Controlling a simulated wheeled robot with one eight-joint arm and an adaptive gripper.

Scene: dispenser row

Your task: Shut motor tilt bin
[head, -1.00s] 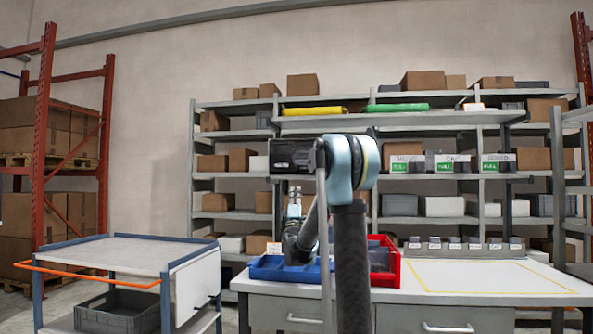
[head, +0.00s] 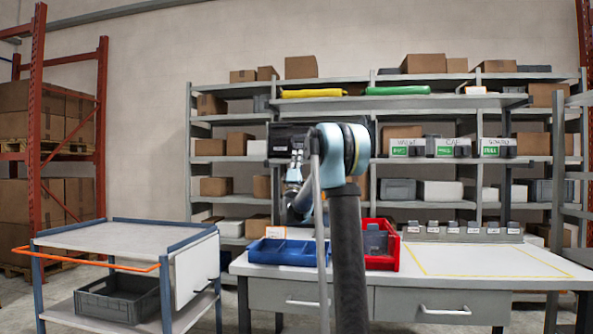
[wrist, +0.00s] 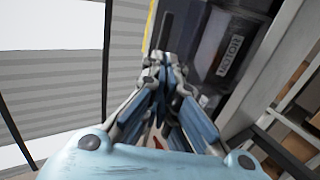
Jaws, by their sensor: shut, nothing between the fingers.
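The motor bin (wrist: 225,50) is a dark box with a white MOTOR label, close beyond my fingers in the wrist view. In the head view a dark box (head: 280,139), seemingly this bin, sits at the left end of the bin row, partly hidden by my arm. I cannot tell for sure how far it is tilted. My gripper (wrist: 156,65) is shut and empty, its fingertips at or just short of the bin; contact is not clear. In the head view my gripper (head: 296,160) is just below and in front of that box.
Labelled bins (head: 445,147) stand in line to the right. Below, a blue tray (head: 272,252) and a red crate (head: 386,262) sit on the white bench (head: 480,270). A cart (head: 125,238) stands at left. The bench's right part is clear.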

